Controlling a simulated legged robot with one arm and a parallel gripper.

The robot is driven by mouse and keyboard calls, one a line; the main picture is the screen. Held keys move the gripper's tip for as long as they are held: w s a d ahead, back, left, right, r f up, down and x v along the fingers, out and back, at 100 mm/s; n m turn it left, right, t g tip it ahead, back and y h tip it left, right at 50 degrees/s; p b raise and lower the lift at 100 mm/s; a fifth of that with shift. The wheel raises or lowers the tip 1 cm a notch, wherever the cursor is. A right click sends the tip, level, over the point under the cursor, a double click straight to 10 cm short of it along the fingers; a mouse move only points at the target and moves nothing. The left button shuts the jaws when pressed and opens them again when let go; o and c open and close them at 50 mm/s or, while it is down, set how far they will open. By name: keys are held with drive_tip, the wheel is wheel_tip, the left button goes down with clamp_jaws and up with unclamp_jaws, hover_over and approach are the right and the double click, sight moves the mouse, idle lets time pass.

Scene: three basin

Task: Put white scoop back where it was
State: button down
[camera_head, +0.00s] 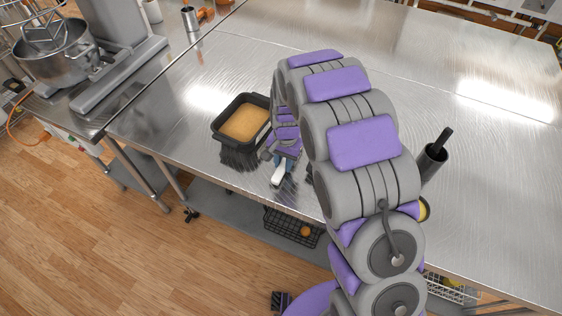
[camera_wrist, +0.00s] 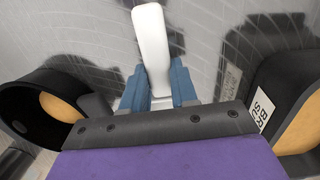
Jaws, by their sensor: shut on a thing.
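The white scoop (camera_head: 277,177) shows as a small white end below my gripper (camera_head: 284,165) in the head view. In the wrist view a long white part of the scoop (camera_wrist: 152,45) stands out between the blue fingertips of my gripper (camera_wrist: 157,88). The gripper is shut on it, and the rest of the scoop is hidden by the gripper. In the head view a black basin with tan contents (camera_head: 214,127) stands just left of the gripper. In the wrist view a black basin (camera_wrist: 22,88) is at the left and a labelled black basin (camera_wrist: 268,85) at the right.
The steel table (camera_head: 180,135) is largely clear behind the basin. A dark cylindrical container (camera_head: 431,163) stands right of my arm. A round, yellow-filled container (camera_head: 425,208) is partly hidden by my arm. A stand mixer (camera_head: 60,52) is at the far left.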

sight(282, 161)
drive_tip(key=shift+d+f, duration=0.1)
drive_tip(key=shift+d, duration=0.05)
drive_tip(key=c, duration=1.2)
unclamp_jaws()
drive_tip(key=shift+o, duration=1.4)
drive_tip(key=shift+a, duration=0.85)
drive_tip(key=shift+o, duration=0.2)
drive_tip(key=shift+a+f, duration=0.15)
drive_tip(key=shift+a, duration=0.35)
drive_tip(key=shift+d, duration=0.8)
drive_tip(key=shift+d+r, duration=0.25)
drive_tip(key=shift+d, duration=0.05)
drive_tip(key=shift+r, duration=0.15)
drive_tip(key=shift+r+p, duration=1.15)
drive_tip(key=shift+r, duration=4.8)
drive_tip(key=s+d+r+n, duration=0.1)
drive_tip(key=s+d+r, duration=0.9)
drive_tip(key=s+d, duration=0.25)
drive_tip(key=s+d+n, duration=0.1)
drive_tip(key=s+d, duration=0.1)
drive_tip(key=s, duration=0.9)
drive_tip(key=s+d+r+n, duration=0.1)
drive_tip(key=s+d+n, duration=0.1)
drive_tip(key=s, duration=0.8)
drive_tip(key=shift+s+d+g, duration=0.35)
drive_tip(key=shift+d+g, duration=0.05)
drive_tip(key=shift+d, duration=0.1)
